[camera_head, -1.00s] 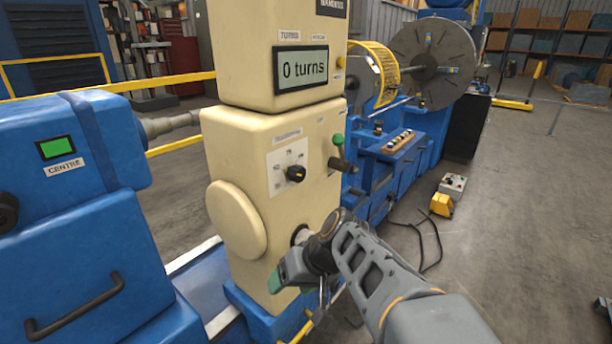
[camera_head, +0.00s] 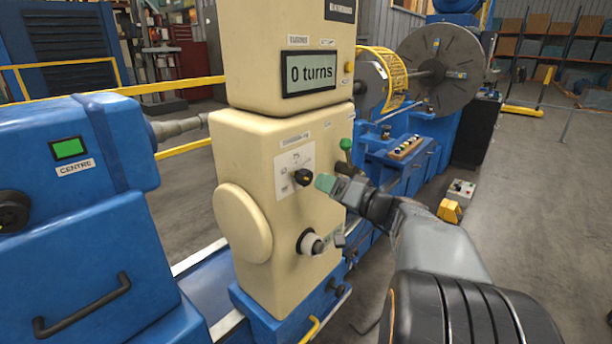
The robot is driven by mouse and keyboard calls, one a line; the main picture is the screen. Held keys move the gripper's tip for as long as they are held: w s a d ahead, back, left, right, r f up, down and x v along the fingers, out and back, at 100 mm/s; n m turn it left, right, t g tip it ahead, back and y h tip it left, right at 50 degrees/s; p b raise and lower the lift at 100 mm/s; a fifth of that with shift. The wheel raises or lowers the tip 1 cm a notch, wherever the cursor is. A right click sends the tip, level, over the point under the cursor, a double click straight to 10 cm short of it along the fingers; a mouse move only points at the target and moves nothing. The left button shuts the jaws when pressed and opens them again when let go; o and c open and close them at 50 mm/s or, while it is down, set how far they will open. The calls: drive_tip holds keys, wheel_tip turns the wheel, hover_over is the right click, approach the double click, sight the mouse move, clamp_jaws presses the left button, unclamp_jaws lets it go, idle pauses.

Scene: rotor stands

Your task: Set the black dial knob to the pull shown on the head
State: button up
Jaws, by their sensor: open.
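The black dial knob (camera_head: 303,177) sits on a white scale plate (camera_head: 292,168) on the front of the cream head (camera_head: 262,150). The marks on the plate are too small to read. The display (camera_head: 310,73) on the head reads "0 turns".
A cream disc cover (camera_head: 243,222) is at lower left. A blue machine housing (camera_head: 70,200) stands left. The floor at right is mostly clear.

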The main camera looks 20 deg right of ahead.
sight(308, 180)
drive_tip(key=p+x, duration=0.1)
drive_tip(key=x, duration=0.6)
drive_tip(key=shift+w+a+p, duration=0.15)
drive_tip(key=shift+w+p, duration=0.05)
drive_tip(key=shift+p, duration=0.1)
drive_tip(key=c, duration=0.9)
drive_tip(key=shift+f, duration=0.1)
